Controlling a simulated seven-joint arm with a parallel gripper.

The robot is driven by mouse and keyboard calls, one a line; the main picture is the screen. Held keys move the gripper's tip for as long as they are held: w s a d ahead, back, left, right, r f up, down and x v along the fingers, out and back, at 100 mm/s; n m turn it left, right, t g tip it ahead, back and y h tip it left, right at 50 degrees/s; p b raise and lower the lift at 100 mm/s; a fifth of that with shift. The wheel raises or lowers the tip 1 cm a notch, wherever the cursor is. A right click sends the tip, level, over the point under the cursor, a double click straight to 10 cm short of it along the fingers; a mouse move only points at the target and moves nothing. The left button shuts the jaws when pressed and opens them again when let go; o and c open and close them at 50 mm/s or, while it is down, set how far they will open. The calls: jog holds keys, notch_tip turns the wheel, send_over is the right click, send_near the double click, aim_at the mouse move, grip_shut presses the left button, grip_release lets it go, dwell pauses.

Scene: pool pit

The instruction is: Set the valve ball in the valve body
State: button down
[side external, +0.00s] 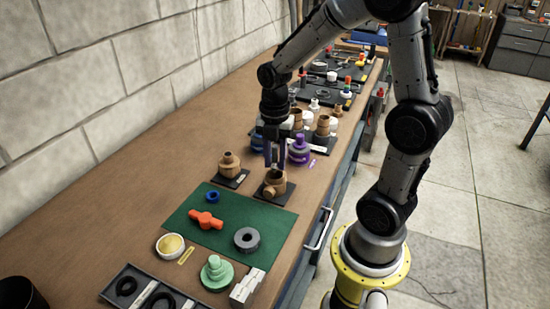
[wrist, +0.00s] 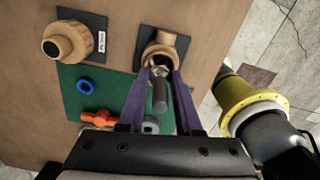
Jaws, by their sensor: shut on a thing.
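The tan valve body (side external: 273,186) stands on a small dark plate at the right edge of the green mat, with its round opening facing up. It also shows at the top middle of the wrist view (wrist: 163,46). My gripper (side external: 274,164) points down over that opening, its tips close to the rim. In the wrist view, my gripper (wrist: 161,72) is shut on a small shiny grey piece, seemingly the valve ball (wrist: 158,71), at the mouth of the body. A dark grey cylinder (wrist: 160,95) shows between the fingers. I cannot tell whether the ball touches the body.
A second tan fitting (side external: 229,163) stands left of the body. The green mat (side external: 183,220) holds a blue ring (side external: 212,196), an orange handle (side external: 206,220) and a grey ring (side external: 247,239). A purple part (side external: 299,149) stands behind. The bench's left side is clear.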

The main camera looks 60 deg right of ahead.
aim_at(275, 146)
jog(key=shift+f, duration=0.25)
jog(key=shift+f, duration=0.35)
jog(key=shift+f, duration=0.4)
dwell(0.7)
jog(key=shift+c, duration=0.6)
grip_release()
jog(key=shift+r, duration=0.1)
jog(key=shift+r, duration=4)
